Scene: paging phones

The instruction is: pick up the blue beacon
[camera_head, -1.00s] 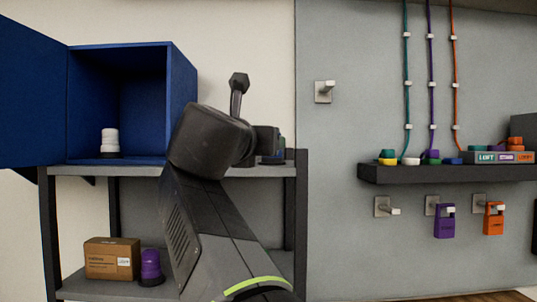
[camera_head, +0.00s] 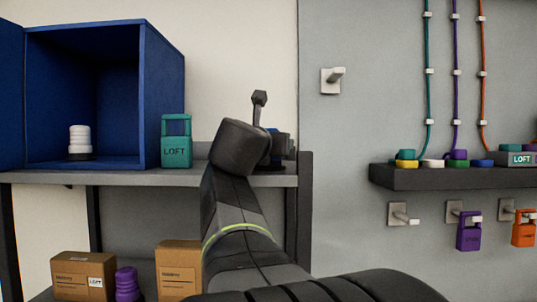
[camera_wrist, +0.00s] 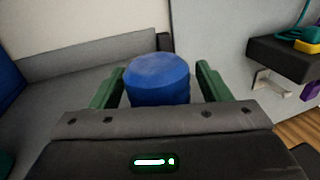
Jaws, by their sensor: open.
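The blue beacon (camera_wrist: 158,82) is a round, stepped blue piece standing on the grey shelf. In the wrist view it sits between the two green fingers of my gripper (camera_wrist: 160,74), with a finger on each side. The fingers are apart, and I cannot tell whether either touches it. In the head view my arm mostly hides the beacon, and a little blue shows beside my gripper (camera_head: 276,152) above the shelf's right end.
A teal LOFT phone (camera_head: 176,142) and an open blue cabinet (camera_head: 162,95) with a white beacon (camera_head: 80,140) stand left on the shelf (camera_head: 120,177). Below are boxes (camera_head: 84,275) and a purple beacon (camera_head: 127,285). A dark wall ledge (camera_wrist: 290,58) is at right.

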